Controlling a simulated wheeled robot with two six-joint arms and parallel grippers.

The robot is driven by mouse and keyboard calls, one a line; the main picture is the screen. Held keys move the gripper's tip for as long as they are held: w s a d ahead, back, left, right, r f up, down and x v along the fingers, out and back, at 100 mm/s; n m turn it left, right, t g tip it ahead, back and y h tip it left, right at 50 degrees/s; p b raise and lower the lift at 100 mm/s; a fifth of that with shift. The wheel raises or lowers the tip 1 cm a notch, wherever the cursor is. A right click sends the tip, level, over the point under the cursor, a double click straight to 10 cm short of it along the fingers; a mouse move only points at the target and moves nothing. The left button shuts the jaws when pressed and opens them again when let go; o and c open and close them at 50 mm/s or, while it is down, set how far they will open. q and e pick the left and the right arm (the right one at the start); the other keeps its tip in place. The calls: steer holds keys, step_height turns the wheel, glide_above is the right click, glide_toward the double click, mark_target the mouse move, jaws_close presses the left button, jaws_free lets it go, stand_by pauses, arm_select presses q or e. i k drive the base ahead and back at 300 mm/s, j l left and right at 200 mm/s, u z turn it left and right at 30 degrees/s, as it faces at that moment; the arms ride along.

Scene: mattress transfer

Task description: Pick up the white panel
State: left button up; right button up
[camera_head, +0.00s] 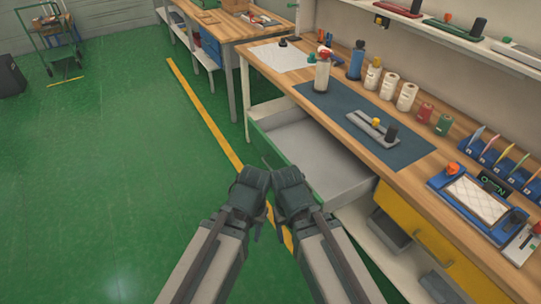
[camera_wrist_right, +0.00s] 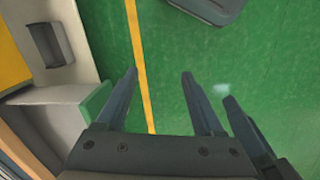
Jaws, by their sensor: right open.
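A white quilted panel (camera_head: 477,199) lies in a blue tray (camera_head: 448,187) on the workbench at the right of the head view. My left gripper (camera_head: 257,229) and right gripper (camera_head: 285,225) are close together, pointing down in front of the open drawer, well to the left of the panel. My right gripper (camera_wrist_right: 160,76) is open in the right wrist view, with green floor and a yellow line beyond its fingers. The left gripper's finger gap is hidden in the head view. The panel is not in the right wrist view.
An open grey drawer (camera_head: 305,150) juts from the workbench (camera_head: 450,160) beside my grippers. Bottles, spools (camera_head: 406,96) and a dark blue mat (camera_head: 345,118) occupy the benchtop. A blue organizer (camera_head: 505,163) stands behind the tray.

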mark_target(479, 201)
steer(key=z, duration=1.75)
steer(key=i+j+z, duration=0.1)
steer(key=z, duration=0.3)
steer(key=j+z, duration=0.15)
steer(key=z, duration=0.25)
